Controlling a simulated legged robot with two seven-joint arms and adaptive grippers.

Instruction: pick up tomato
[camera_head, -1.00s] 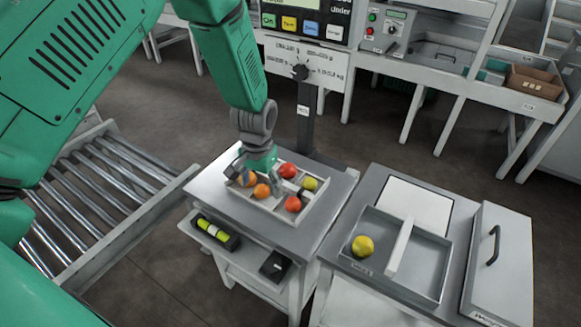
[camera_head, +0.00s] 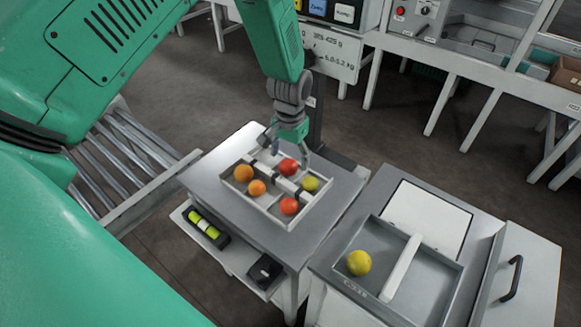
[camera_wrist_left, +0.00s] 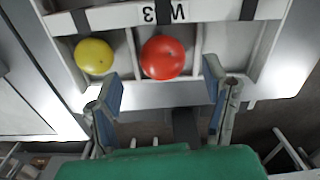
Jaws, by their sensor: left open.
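A light divided tray (camera_head: 262,207) on the grey stand holds two orange tomatoes (camera_head: 243,172) (camera_head: 257,188) on the left, a red tomato (camera_head: 288,166) at the far side, another red tomato (camera_head: 289,206) at the near side and a yellow-green tomato (camera_head: 310,183) at the right. My left gripper (camera_head: 288,148) is open and empty, just behind and above the far red tomato. In the left wrist view, that red tomato (camera_wrist_left: 162,57) lies ahead of the gap between my open fingers (camera_wrist_left: 160,88), apart from them. The yellow-green tomato (camera_wrist_left: 94,56) lies beside it, left of the fingers.
A second stand at the right carries a grey divided tray (camera_head: 450,290) with one yellow tomato (camera_head: 358,262) and a handled panel (camera_head: 520,275). A roller conveyor (camera_head: 125,160) is at the left. A scale post (camera_head: 316,110) rises close behind the tray.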

